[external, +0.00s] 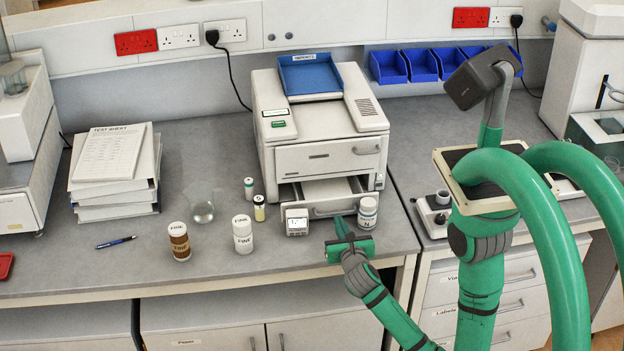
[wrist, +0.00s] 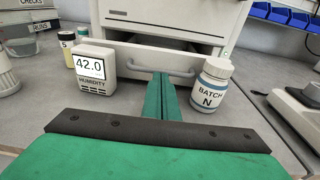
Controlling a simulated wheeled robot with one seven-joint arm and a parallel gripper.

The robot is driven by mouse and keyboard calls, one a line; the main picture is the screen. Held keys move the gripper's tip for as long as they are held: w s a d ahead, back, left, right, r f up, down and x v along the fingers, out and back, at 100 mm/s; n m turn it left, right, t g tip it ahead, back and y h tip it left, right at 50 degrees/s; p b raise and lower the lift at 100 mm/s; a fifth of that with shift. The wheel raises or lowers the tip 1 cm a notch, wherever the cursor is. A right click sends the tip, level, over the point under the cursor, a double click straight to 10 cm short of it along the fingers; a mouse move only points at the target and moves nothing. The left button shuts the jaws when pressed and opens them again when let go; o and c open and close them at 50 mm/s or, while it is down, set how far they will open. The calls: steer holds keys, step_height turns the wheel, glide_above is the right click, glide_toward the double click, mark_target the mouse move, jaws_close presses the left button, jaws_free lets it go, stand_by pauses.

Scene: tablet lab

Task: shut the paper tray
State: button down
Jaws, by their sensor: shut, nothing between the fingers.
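The paper tray (external: 331,194) is the low drawer of the white printer (external: 320,125), and it stands pulled out toward the front. In the wrist view its front panel (wrist: 130,51) and grey bar handle (wrist: 185,73) face me. My gripper (external: 343,221) is shut and empty, with its fingers pointing at the middle of the tray front. In the wrist view the closed green fingertips (wrist: 162,77) overlap the handle's middle; I cannot tell whether they touch it. The fingers hide part of the handle.
A humidity meter (wrist: 95,68) stands close left of the fingers. A "BATCH N" bottle (wrist: 212,85) stands close right. Small vials (external: 259,208), a white bottle (external: 242,235) and a brown bottle (external: 179,241) stand further left. The bench front edge (external: 230,285) is near my wrist.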

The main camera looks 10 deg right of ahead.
mark_target(334, 207)
steer(key=shift+w+r, duration=0.1)
steer(key=shift+w, duration=0.3)
steer(key=w, duration=0.9)
stand_by(0.4)
steer(key=shift+s, duration=0.35)
steer(key=s, duration=1.3)
steer(key=shift+s+d+r, duration=0.1)
steer(key=shift+s+r, duration=0.1)
steer(key=shift+r, duration=0.05)
